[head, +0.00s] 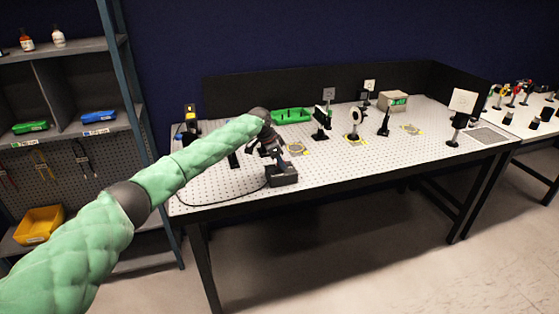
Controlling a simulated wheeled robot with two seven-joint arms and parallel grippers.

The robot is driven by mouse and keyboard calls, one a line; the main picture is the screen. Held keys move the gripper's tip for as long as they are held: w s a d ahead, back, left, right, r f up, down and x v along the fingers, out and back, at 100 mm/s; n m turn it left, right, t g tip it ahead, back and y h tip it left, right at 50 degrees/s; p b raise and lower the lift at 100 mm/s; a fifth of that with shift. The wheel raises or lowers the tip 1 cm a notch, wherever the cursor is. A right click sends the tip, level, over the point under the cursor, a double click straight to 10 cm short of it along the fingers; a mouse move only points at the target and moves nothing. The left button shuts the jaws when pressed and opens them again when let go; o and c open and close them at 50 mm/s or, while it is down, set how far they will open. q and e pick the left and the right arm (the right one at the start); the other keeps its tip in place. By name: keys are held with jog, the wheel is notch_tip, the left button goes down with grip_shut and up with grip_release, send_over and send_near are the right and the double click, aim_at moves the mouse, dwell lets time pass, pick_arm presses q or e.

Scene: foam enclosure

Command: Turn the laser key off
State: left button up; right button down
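My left arm comes in from the left in its green sleeve and reaches over the left part of the optical table (360,158). My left gripper (276,155) is small and dark at the arm's end, just above and behind a black box (284,176). The box stands near the table's front edge, and a black cable runs from its side. It may be the laser's key box, but I cannot make out a key. I cannot tell whether the gripper touches the box or whether its fingers are open. My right gripper is not in view.
A white square card (463,101) stands at the right. A shelf unit with a yellow bin (39,225) is at the left. Floor in front is clear.

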pick_arm(q)
jog(key=c, duration=0.6)
grip_shut()
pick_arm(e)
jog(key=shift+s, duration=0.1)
